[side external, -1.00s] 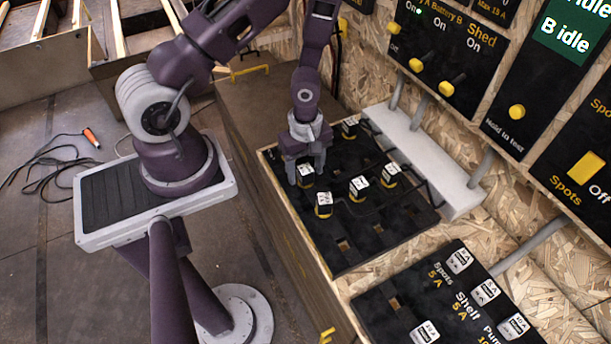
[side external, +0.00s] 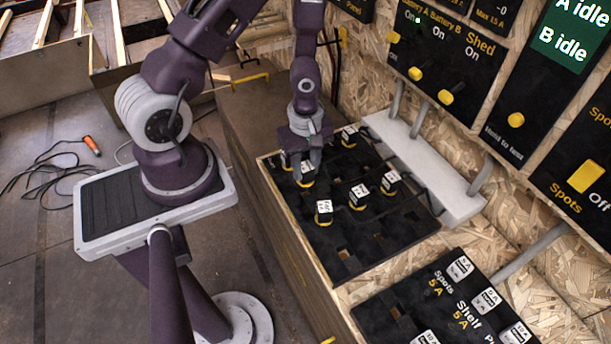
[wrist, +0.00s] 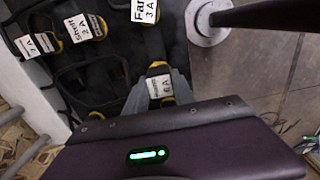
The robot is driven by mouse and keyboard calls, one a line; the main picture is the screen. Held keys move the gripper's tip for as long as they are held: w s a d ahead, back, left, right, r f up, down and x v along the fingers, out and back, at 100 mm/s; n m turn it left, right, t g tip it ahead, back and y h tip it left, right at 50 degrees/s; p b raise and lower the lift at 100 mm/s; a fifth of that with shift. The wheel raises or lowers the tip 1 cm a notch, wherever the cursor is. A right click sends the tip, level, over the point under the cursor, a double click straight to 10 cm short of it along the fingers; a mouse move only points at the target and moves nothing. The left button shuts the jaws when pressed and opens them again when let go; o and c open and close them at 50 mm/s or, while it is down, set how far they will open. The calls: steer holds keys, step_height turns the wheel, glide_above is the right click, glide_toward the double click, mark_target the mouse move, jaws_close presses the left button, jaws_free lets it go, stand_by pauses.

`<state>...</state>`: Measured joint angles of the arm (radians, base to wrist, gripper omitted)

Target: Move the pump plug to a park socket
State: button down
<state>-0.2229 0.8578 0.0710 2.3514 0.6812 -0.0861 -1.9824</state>
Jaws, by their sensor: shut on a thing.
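A black and yellow plug with a white label (wrist: 160,86) sits between my gripper's fingers in the wrist view. Its label reads 6 A; the name above is too blurred to be sure it says pump. My gripper (side external: 307,162) is shut on this plug (side external: 306,180), low over the far left of the black socket board (side external: 290,205). I cannot tell whether the plug is still seated. Empty square sockets show in the board's near part, one at the lower middle (side external: 343,252). I cannot tell which are park sockets.
Other labelled plugs stand on the board: near left (side external: 323,212), middle (side external: 359,196), right (side external: 389,182) and far (side external: 349,138). Dark cables run between them. A white ledge (side external: 430,165) and wall panels border the right. A second labelled panel (side external: 450,305) lies nearer.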

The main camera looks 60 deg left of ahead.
mark_target(307, 166)
step_height(307, 166, up, 6)
steer(key=shift+w+f, duration=0.1)
steer(key=shift+f, duration=0.15)
steer(key=shift+w+d+r+m, duration=0.15)
steer(key=shift+d+r+m, duration=0.15)
steer(key=shift+d, duration=0.3)
steer(key=d+m, duration=0.8)
steer(key=d, duration=1)
step_height(307, 166, down, 7)
steer(key=shift+s+r, duration=0.2)
steer(key=shift+s, duration=0.05)
steer(key=shift+a+f, duration=0.1)
steer(key=shift+f, duration=0.05)
steer(key=shift+f, duration=0.65)
steer(key=shift+f, duration=0.1)
steer(key=shift+f, duration=0.6)
